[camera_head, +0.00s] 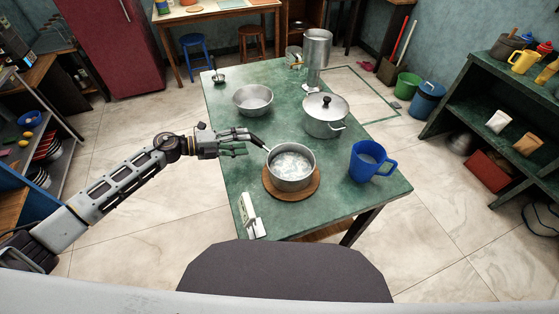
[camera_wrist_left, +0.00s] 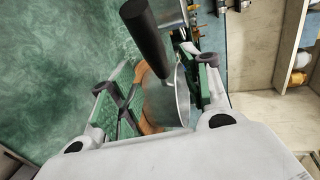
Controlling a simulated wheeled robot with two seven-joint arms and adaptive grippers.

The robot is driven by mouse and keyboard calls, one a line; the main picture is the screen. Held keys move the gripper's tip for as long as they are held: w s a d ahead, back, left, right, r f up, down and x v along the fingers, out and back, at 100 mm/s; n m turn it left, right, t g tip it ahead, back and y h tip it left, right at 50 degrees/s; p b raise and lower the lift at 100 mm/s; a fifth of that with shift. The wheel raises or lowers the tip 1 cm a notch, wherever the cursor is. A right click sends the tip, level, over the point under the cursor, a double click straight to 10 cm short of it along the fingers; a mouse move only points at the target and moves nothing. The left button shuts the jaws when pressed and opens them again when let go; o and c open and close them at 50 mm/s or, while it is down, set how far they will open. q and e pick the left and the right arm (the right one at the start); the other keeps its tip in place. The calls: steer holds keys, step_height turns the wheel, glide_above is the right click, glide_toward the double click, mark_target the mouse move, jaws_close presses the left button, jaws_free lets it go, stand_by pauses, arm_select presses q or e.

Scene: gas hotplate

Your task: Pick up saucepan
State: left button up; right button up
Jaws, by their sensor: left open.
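A metal saucepan (camera_head: 291,165) with pale, bubbly-looking contents stands upright on a round wooden trivet (camera_head: 290,194) on the green table. Its dark handle (camera_head: 259,143) points up and left, toward my left gripper (camera_head: 247,142). The gripper is open beside the handle end, left of the pan. In the left wrist view, the black handle (camera_wrist_left: 146,30) shows between the open fingers of my left gripper (camera_wrist_left: 157,78), with part of the pan's metal wall (camera_wrist_left: 183,95) beyond. I cannot tell whether the fingers touch the handle. My right gripper is not in view.
On the green table (camera_head: 235,170) stand a blue jug (camera_head: 368,163), a lidded pot (camera_head: 324,118), a metal bowl (camera_head: 253,99) and a tall metal cylinder (camera_head: 316,60). A small white item (camera_head: 249,213) lies at the near left edge. A shelf (camera_head: 490,120) stands right.

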mark_target(253, 139)
arm_select(q)
steer(key=shift+d, duration=0.1)
steer(key=shift+w+d+f, duration=0.1)
steer(key=shift+w+d, duration=0.15)
steer(key=shift+d, duration=0.1)
steer(key=shift+x, duration=1.1)
steer(key=shift+w+d+f+p, duration=0.3)
steer(key=shift+w+d, duration=0.1)
steer(key=shift+d, duration=0.15)
steer(key=shift+w+d+f, duration=0.1)
steer(key=shift+d, duration=0.2)
steer(key=shift+c, duration=0.4)
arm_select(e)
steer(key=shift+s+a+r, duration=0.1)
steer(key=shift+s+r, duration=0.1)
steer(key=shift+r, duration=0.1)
arm_select(q)
jaws_close()
